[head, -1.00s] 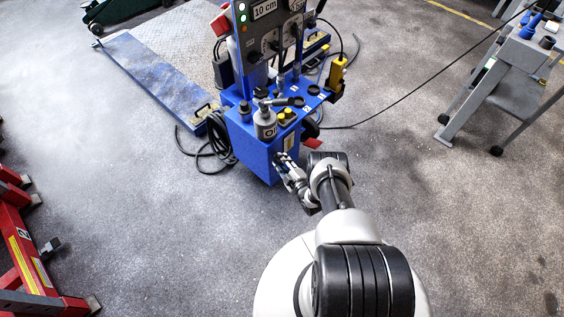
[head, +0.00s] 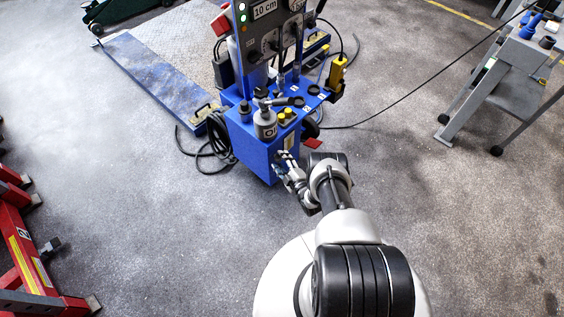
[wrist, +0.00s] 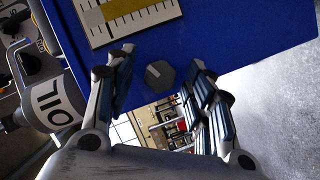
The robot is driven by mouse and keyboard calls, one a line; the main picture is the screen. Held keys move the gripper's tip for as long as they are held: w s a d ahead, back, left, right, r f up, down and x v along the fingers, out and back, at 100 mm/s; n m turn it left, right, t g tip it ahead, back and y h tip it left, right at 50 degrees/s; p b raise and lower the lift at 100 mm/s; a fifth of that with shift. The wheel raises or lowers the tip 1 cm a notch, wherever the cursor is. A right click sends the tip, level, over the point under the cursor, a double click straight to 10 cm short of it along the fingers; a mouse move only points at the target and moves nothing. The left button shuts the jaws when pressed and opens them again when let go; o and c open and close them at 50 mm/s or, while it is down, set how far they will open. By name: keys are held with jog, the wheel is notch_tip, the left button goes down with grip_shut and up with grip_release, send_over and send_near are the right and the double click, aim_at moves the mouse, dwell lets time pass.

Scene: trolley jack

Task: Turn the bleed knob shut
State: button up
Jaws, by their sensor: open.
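The bleed knob appears as a dark grey faceted knob (wrist: 160,75) on the blue side of the hydraulic unit (wrist: 230,30), low in the wrist view's upper half. My gripper (wrist: 157,68) is open, with one finger to the left of the knob and one to the right. I cannot tell how deep the fingertips reach around it, and no firm contact shows. In the head view my gripper (head: 284,163) is at the front face of the blue unit (head: 252,155). The knob cannot be made out there.
A pale scale plate (wrist: 130,14) sits above the knob. Black hoses (head: 208,150) lie left of the unit.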

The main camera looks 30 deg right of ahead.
jog(key=v, duration=1.2)
